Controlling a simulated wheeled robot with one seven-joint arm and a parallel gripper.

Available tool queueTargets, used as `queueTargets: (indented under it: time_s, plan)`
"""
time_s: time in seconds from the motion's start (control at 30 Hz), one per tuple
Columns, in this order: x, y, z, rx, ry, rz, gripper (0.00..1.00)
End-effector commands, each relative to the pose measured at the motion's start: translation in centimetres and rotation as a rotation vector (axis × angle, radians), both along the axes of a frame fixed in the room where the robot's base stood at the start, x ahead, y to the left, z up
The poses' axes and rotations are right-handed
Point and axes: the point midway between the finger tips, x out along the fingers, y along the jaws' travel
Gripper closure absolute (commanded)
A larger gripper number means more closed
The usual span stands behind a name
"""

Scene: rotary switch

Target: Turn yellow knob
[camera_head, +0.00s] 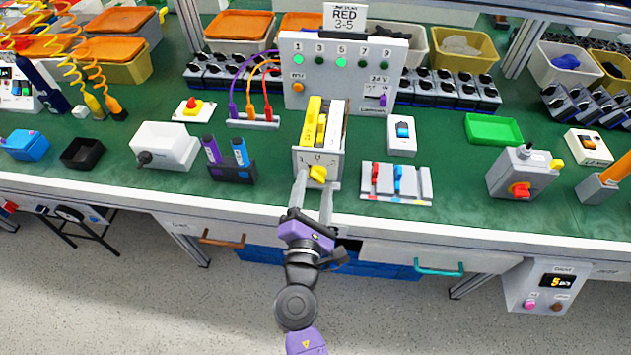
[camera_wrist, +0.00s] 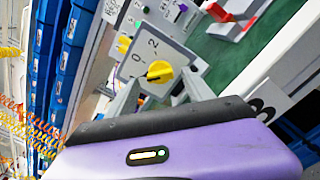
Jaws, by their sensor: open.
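The yellow knob (camera_head: 317,173) is on the front face of a light grey switch box (camera_head: 301,160) near the front edge of the bench. In the wrist view the knob (camera_wrist: 159,72) sits on a panel with the marks 0, 1 and 2, and its pointer ridge lies roughly level in that picture. My gripper (camera_head: 314,184) is open, with one finger on each side of the knob. I cannot tell whether either finger touches the knob.
Red and blue levers (camera_head: 397,185) are just right of the switch box, and a holder with purple and blue items (camera_head: 232,165) is to the left. A panel with green lamps (camera_head: 345,75) stands behind.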

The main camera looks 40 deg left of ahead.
Motion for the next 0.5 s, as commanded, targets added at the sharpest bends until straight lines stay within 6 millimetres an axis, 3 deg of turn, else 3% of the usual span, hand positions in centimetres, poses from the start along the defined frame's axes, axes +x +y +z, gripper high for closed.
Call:
queueTargets:
  time_s: [0.2,0.5]
  plan:
    - [1.6,1.0,0.0,0.001,0.001,0.0,0.4]
    - [1.8,1.1,0.0,0.0,0.001,0.001,0.4]
